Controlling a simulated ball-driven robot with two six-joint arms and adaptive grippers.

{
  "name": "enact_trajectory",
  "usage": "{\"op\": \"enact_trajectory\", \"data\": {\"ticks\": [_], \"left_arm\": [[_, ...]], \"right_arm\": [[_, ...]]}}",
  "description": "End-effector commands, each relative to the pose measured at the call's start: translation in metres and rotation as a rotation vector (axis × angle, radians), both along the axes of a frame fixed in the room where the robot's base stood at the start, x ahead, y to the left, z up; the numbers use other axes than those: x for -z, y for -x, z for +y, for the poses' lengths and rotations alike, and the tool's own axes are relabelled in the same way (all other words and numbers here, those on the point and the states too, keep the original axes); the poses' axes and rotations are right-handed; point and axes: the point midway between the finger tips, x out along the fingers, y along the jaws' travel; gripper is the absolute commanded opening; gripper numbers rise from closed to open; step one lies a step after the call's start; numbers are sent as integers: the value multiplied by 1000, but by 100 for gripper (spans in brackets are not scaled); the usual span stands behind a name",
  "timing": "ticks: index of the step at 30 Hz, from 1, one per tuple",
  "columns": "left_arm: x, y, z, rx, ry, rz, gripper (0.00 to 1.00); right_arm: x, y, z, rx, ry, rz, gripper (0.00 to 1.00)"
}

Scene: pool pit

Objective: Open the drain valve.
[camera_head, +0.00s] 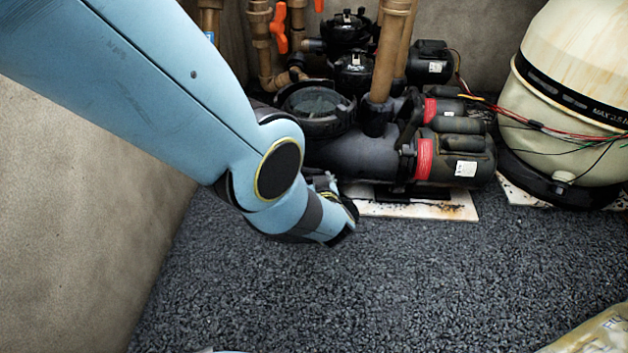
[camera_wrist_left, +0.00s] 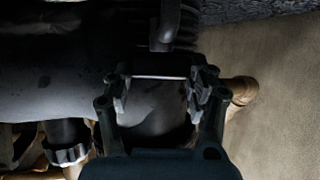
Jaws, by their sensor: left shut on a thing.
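My left arm comes in from the upper left in the head view. My left gripper (camera_head: 322,184) is low beside the dark pump (camera_head: 350,157), mostly hidden behind my wrist. In the left wrist view, my left gripper's fingers (camera_wrist_left: 158,90) are on either side of a dark part (camera_wrist_left: 150,70) with a thin pale edge, and are shut on it. I cannot tell whether this part is the drain valve's handle. Orange valve handles (camera_head: 279,27) are on brown pipes at the back. My right gripper is not in view.
A second pump with red bands (camera_head: 424,158) stands close to the right. A cream filter tank (camera_head: 570,90) with loose wires is at the right. A wall (camera_head: 80,200) bounds the left. Open dark gravel (camera_head: 380,295) covers the front.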

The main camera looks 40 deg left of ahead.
Motion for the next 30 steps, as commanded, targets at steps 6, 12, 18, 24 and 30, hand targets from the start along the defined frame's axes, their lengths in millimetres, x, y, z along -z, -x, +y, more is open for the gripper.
{"op": "enact_trajectory", "data": {"ticks": [6,12,18,24,30], "left_arm": [[0,0,0,-7,0,2,26],[0,0,0,-6,-2,2,70],[0,0,0,-6,-2,2,83],[0,1,0,-7,-1,1,83],[0,4,-5,-8,-3,0,83]], "right_arm": [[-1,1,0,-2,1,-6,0],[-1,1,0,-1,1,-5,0],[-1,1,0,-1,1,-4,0],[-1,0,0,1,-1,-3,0],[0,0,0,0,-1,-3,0]]}}
